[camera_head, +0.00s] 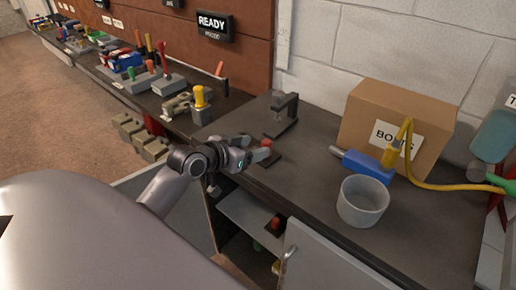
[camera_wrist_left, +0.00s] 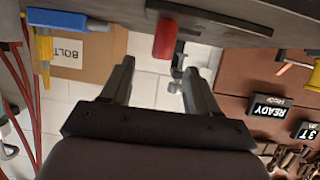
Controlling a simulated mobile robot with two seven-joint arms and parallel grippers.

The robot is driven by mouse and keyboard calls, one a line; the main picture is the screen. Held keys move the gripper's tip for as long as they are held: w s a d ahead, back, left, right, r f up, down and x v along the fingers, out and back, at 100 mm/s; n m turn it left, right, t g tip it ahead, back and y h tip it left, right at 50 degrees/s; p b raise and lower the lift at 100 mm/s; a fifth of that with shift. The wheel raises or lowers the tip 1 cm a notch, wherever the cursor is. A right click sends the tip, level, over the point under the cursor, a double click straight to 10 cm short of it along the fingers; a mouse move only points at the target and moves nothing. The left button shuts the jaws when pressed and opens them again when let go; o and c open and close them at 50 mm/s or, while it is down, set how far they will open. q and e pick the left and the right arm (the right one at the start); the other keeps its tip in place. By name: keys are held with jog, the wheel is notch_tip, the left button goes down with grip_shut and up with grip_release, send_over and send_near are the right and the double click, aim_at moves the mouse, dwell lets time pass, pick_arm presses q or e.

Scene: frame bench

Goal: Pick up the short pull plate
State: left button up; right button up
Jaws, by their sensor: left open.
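A small red-topped piece (camera_head: 267,143) on a dark flat base sits on the bench; it looks like the short pull plate, though its plate is partly hidden by my gripper. My left gripper (camera_head: 257,157) is open and empty, close beside it on the near side. In the left wrist view, which looks upside down, the red part (camera_wrist_left: 165,38) shows beyond the open fingers (camera_wrist_left: 157,72), roughly between them and not gripped. My right gripper is not in view.
A dark grey clamp-like stand (camera_head: 284,112) is just behind the red piece. A grey cup (camera_head: 362,201), blue tool (camera_head: 367,167) and cardboard box (camera_head: 375,112) stand to the right. A yellow-topped fixture (camera_head: 200,98) is at left. The bench front edge and open cabinet (camera_head: 255,213) lie below.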

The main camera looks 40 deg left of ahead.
aim_at(264, 143)
pick_arm(q)
jog(key=shift+p+x, duration=0.4)
jog(key=shift+x, duration=3.05)
jog(key=shift+a+f, duration=0.1)
jog(key=shift+a, duration=0.1)
grip_shut()
jog(key=shift+r, duration=0.2)
